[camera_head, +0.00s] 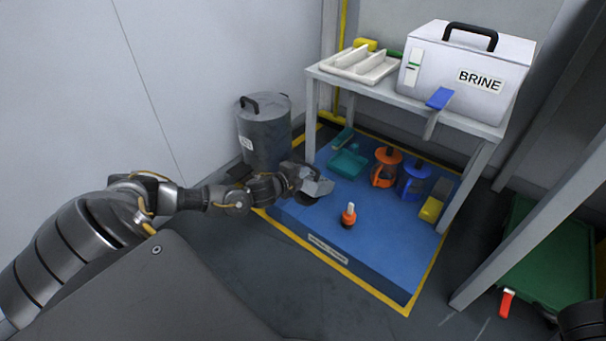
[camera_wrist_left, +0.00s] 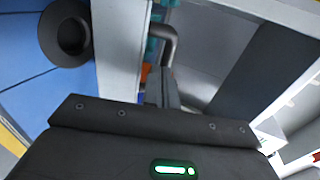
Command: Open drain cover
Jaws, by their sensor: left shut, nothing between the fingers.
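A dark round piece (camera_head: 308,198), which may be the drain cover, shows on the blue platform just under my left gripper. In the left wrist view a black round disc with a raised rim (camera_wrist_left: 68,34) lies on blue at the upper left. I cannot tell for sure that the two are the same thing. My left gripper (camera_head: 322,187) is shut and empty, low over the platform's left side. In the left wrist view its dark body fills the bottom, and a grey bent bar (camera_wrist_left: 168,42) shows beyond it.
The blue platform (camera_head: 325,218) has a yellow border. An orange-based bottle (camera_head: 348,216), orange jug (camera_head: 386,167), blue jug (camera_head: 414,178), teal dustpan (camera_head: 349,163) and yellow block (camera_head: 431,210) stand on it. A grey bin (camera_head: 264,134) is behind my arm. A table (camera_head: 388,92) bears a BRINE box (camera_head: 466,71).

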